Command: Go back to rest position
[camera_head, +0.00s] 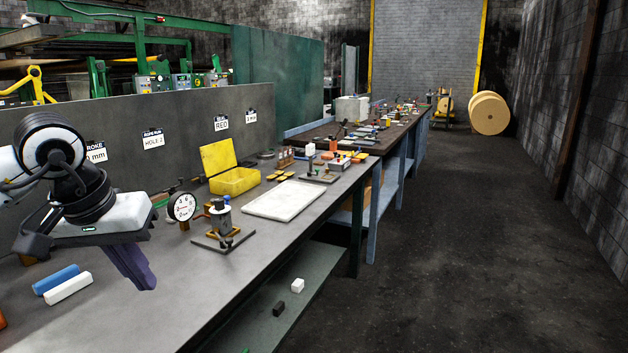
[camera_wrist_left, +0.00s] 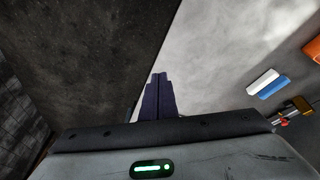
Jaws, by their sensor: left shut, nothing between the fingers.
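My left gripper (camera_head: 142,284) hangs above the near part of the grey workbench (camera_head: 200,300), its dark purple fingers pointing down. The fingers are shut together with nothing between them. They also show in the left wrist view (camera_wrist_left: 158,90), closed, over the bench's edge. A blue block (camera_head: 56,279) and a white block (camera_head: 68,288) lie side by side on the bench, left of the fingers and apart from them. In the left wrist view, the white block (camera_wrist_left: 262,81) and blue block (camera_wrist_left: 273,88) are to the right. My right gripper is not in view.
A dial gauge (camera_head: 182,207) and a small metal stand (camera_head: 222,222) are right of the gripper. Beyond are an open yellow box (camera_head: 235,181) and a white plate (camera_head: 284,200). A grey panel (camera_head: 150,130) backs the bench. The floor (camera_head: 450,260) at right is clear.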

